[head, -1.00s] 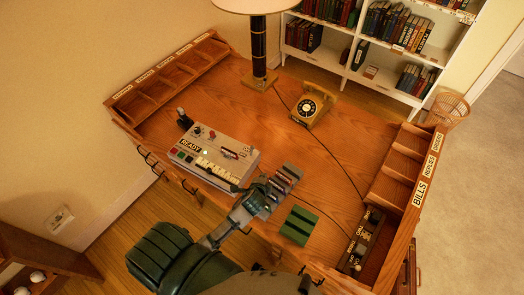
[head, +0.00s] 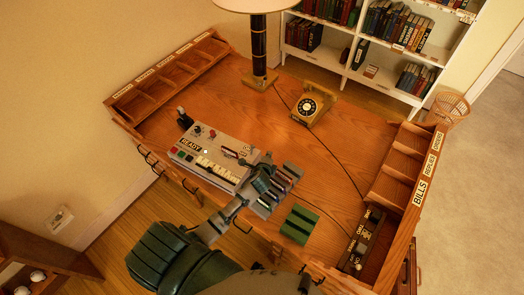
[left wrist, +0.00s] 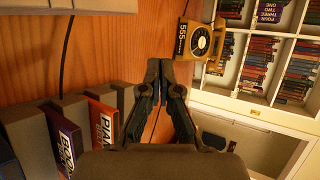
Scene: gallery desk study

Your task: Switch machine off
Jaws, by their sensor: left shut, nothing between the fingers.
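The machine (head: 207,156) is a light grey box on the desk, left of centre. It has a sign reading READY, a red knob, coloured buttons and a row of pale keys. A black lever (head: 184,119) stands at its back left corner. My left gripper (head: 262,162) is shut and empty at the machine's right end, above or beside the cartridge rack; contact cannot be told. The gripper also shows in the left wrist view (left wrist: 159,68), fingers together. The machine's grey edge (left wrist: 70,5) seems to show at the top left there. My right gripper is not in view.
A rack of cartridges (head: 278,190) sits right of the machine, with a green block (head: 299,224) in front. A yellow telephone (head: 313,106), a lamp (head: 259,50) and a switch box (head: 363,238) stand on the desk. The desk's middle is clear.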

